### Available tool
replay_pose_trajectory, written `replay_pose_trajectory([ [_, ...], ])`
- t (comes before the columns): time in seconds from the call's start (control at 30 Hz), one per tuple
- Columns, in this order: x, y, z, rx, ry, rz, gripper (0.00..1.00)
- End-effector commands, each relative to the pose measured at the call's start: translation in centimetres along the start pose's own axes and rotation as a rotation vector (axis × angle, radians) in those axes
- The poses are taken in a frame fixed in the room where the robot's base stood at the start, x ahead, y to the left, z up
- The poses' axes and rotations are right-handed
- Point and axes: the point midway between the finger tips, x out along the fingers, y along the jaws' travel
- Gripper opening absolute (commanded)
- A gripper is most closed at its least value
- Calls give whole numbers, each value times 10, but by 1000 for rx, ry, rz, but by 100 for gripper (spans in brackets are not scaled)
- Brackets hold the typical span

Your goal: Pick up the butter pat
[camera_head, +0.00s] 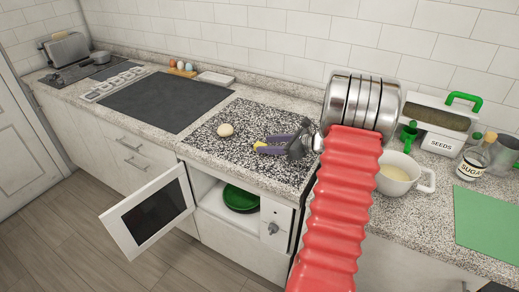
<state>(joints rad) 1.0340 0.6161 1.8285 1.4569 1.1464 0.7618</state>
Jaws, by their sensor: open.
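A small, pale cream, rounded lump (225,130) lies on the black-and-white speckled counter panel, left of my gripper; it may be the butter pat, but its shape is too small to be sure. My gripper (263,145) comes in from the right, low over the same panel, with its purple fingers apart and pointing left toward the lump. A small yellow patch shows at the fingers; I cannot tell whether it is part of them or a separate thing. A clear gap separates the fingertips from the pale lump.
A white pot (397,182) stands right of my red-sleeved arm. A seeds box (440,143) and sugar jar (473,163) are farther right. Eggs (181,66) stand at the back wall. The speckled panel around the lump is clear.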

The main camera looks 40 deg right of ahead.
Motion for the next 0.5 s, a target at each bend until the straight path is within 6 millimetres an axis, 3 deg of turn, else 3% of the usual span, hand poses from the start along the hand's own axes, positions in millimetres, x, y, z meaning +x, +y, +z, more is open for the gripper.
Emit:
replay_pose_trajectory([
  [0.23,33,3,-3,-1,0,3,47],
  [0.5,39,2,-3,0,1,1,47],
])
